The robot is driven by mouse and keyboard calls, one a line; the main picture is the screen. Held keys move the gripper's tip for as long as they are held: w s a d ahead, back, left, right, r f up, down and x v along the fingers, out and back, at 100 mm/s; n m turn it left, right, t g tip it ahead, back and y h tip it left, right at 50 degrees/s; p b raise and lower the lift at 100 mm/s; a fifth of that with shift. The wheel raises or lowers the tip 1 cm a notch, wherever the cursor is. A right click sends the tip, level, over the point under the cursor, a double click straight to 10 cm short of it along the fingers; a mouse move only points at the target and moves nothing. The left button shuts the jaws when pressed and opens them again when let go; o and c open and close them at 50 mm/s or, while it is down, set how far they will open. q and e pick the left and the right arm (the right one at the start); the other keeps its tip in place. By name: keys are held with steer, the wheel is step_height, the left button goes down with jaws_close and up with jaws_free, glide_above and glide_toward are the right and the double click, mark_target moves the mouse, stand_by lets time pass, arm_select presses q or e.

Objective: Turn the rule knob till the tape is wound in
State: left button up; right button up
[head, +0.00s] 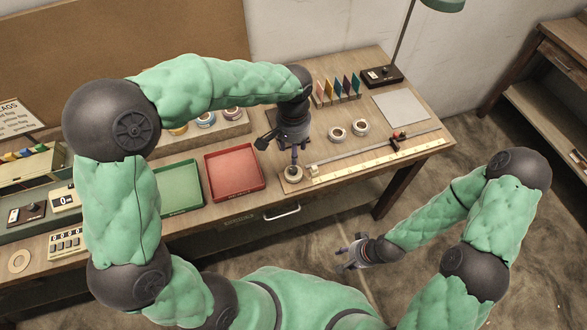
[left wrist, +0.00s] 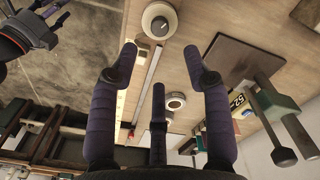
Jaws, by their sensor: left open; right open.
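The rule (head: 375,163) is a long pale-yellow strip along the table's front right edge. A grey tape strip (head: 350,157) runs beside it. The round knob (head: 293,174) stands at the rule's left end; the left wrist view shows it as a white ring with a dark, marked centre (left wrist: 159,20). My left gripper (head: 294,157) points down just above the knob; its fingers (left wrist: 160,58) are spread, with the knob beyond the tips and apparently not touched. My right gripper (head: 347,257) is open and empty, in front of the table over the floor.
Two white rolls (head: 348,130) lie behind the rule. A red tray (head: 234,171) and a green tray (head: 178,188) stand to the left. A small red-and-dark piece (head: 397,140) sits by the tape's right part. A grey plate (head: 401,107) lies at the back right.

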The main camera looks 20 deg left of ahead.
mark_target(293, 169)
arm_select(q)
step_height(293, 169, down, 10)
steer(key=b, duration=0.3)
steer(key=shift+r, duration=0.1)
jaws_close()
